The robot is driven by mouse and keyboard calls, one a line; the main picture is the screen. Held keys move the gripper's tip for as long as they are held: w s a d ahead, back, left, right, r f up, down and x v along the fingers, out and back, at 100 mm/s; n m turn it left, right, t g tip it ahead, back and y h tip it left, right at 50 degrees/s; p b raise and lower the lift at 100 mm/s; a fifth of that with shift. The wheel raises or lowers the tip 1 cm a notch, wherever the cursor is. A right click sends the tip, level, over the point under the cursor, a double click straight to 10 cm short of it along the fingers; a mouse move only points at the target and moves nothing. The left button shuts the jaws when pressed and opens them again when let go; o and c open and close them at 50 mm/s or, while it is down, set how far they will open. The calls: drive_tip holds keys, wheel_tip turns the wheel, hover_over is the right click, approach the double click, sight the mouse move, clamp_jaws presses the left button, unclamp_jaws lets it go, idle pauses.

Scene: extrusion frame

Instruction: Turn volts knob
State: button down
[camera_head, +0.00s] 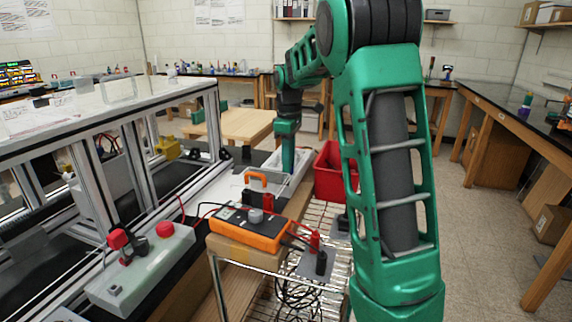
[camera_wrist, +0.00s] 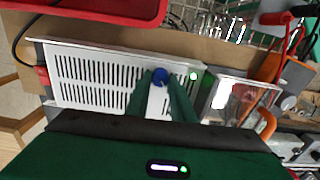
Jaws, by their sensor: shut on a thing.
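A white, slotted box (camera_wrist: 90,80) has a small round blue knob (camera_wrist: 160,75) and a lit green light (camera_wrist: 194,76) on its face. My gripper (camera_wrist: 161,84) has its two green fingers shut on the blue knob in the wrist view. Any lettering beside the knob is too small to read. In the head view, my gripper (camera_head: 287,168) reaches down to the white box (camera_head: 302,162), and the knob is hidden there. An orange meter (camera_head: 250,228) with a grey dial (camera_head: 255,215) stands nearer, apart from my gripper.
A red bin (camera_head: 334,172) stands right of the white box. An orange-handled part (camera_head: 256,182) stands between the box and the meter. Red and black plugs (camera_head: 316,250) with loose cables sit by the meter. An extrusion frame (camera_head: 130,130) and a red button box (camera_head: 145,262) fill the left.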

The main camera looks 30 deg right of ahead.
drive_tip(key=shift+w+r, duration=0.15)
drive_tip(key=shift+r, duration=0.05)
drive_tip(key=c, duration=1.5)
unclamp_jaws()
drive_tip(key=shift+c, duration=0.2)
drive_tip(key=shift+f, duration=0.1)
wheel_tip(320, 180, up, 11)
drive_tip(key=shift+f, duration=0.15)
drive_tip(key=s+a+f+m, duration=0.1)
drive_tip(key=s+f+m, duration=0.3)
drive_tip(key=s, duration=0.8)
drive_tip(key=s+a+f+m, duration=0.2)
drive_tip(key=s+f+m, duration=0.3)
drive_tip(key=s, duration=0.7)
drive_tip(key=s+a+f+m, duration=0.1)
drive_tip(key=s+f+m, duration=0.4)
drive_tip(key=s, duration=0.7)
wheel_tip(320, 180, down, 2)
drive_tip(key=shift+s+a+f, duration=0.1)
drive_tip(key=shift+s+a, duration=0.25)
